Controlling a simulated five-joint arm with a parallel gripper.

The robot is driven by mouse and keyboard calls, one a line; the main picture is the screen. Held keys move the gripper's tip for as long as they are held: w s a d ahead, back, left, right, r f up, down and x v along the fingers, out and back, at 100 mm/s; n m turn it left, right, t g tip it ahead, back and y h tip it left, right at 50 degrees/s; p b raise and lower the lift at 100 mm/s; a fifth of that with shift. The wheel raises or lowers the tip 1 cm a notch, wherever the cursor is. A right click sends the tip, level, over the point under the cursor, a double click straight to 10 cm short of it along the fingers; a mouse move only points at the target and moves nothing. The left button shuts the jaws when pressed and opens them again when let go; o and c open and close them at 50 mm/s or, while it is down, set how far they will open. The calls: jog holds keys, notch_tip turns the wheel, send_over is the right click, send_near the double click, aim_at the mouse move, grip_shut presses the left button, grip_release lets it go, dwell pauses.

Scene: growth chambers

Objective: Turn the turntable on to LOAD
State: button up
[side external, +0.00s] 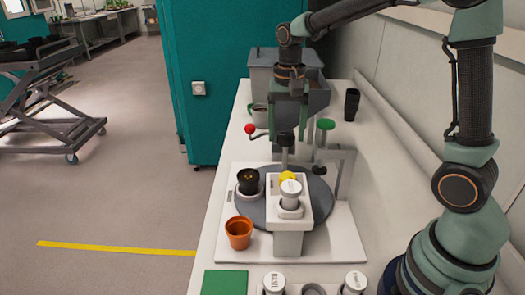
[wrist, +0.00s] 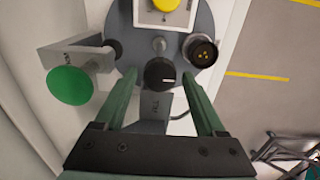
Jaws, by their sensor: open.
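The turntable (side external: 320,198) is a grey disc on a white base, and part of it also shows in the wrist view (wrist: 135,52). A black pot (side external: 248,181) with small yellow bits inside (wrist: 203,51) stands at its left edge in the side view. A black knob (wrist: 159,73) sits on a grey bracket by the disc. My gripper (wrist: 152,84) is open, with its two green fingers on either side of the knob in the wrist view. I cannot tell whether they touch it. A yellow button (side external: 288,177) shows near a white post. No LOAD mark is readable.
An orange pot (side external: 238,233) stands at the base's front left. A green round knob (wrist: 70,85) sticks out left of my gripper in the wrist view. A red-ended lever (side external: 250,128) and grey hopper (side external: 270,75) stand behind. White-capped vials (side external: 274,283) are in front.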

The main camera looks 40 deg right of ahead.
jog(key=shift+r, duration=2.4)
jog(key=shift+r, duration=0.1)
jog(key=shift+s+a+r, duration=0.1)
jog(key=shift+s+r, duration=0.05)
jog(key=shift+s, duration=0.1)
jog(key=s+a+n+t, duration=0.2)
jog(key=s+n+t, duration=0.3)
jog(key=s+n, duration=0.3)
jog(key=shift+s+a+r+n, duration=0.15)
jog(key=shift+s+r+n, duration=0.25)
jog(key=shift+s, duration=1)
